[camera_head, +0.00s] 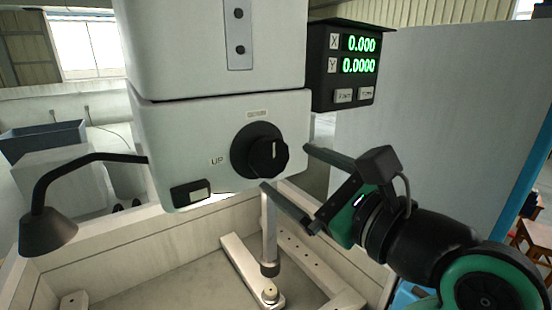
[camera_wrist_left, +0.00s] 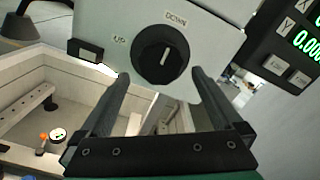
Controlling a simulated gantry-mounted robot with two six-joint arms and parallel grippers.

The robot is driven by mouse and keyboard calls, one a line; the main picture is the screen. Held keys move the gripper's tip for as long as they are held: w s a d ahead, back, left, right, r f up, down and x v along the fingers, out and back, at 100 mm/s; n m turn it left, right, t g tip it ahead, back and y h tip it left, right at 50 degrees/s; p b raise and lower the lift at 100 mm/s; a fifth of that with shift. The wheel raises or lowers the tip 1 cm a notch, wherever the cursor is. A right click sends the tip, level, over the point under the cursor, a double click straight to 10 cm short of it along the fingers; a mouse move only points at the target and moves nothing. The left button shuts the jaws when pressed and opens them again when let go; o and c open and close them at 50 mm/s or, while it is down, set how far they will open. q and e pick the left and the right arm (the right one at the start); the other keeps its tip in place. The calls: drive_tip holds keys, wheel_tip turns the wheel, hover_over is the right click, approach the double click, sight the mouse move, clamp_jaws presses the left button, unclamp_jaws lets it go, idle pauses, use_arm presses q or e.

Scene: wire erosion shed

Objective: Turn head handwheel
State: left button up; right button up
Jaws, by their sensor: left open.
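The head handwheel is a round black knob (camera_head: 258,150) with a white pointer line, on the front of the pale machine head (camera_head: 180,125). In the left wrist view the knob (camera_wrist_left: 157,58) sits beyond the fingertips, with the labels UP to its left and DOWN above it. My left gripper (camera_head: 287,168) is open and empty. Its fingers point at the knob from the right in the head view, and they look apart from it. In the left wrist view the fingers (camera_wrist_left: 160,74) stand wide on either side below the knob. My right gripper is not in view.
A black readout box (camera_head: 344,65) with green digits hangs right of the head. A black lamp (camera_head: 48,228) curves out at the left. Below, a pale tank (camera_head: 115,252) holds a rail frame and a vertical post (camera_head: 269,235). A grey cabinet (camera_head: 430,110) stands behind.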

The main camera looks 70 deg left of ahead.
use_arm(q)
drive_tip(key=v, duration=0.4)
drive_tip(key=shift+d, duration=0.3)
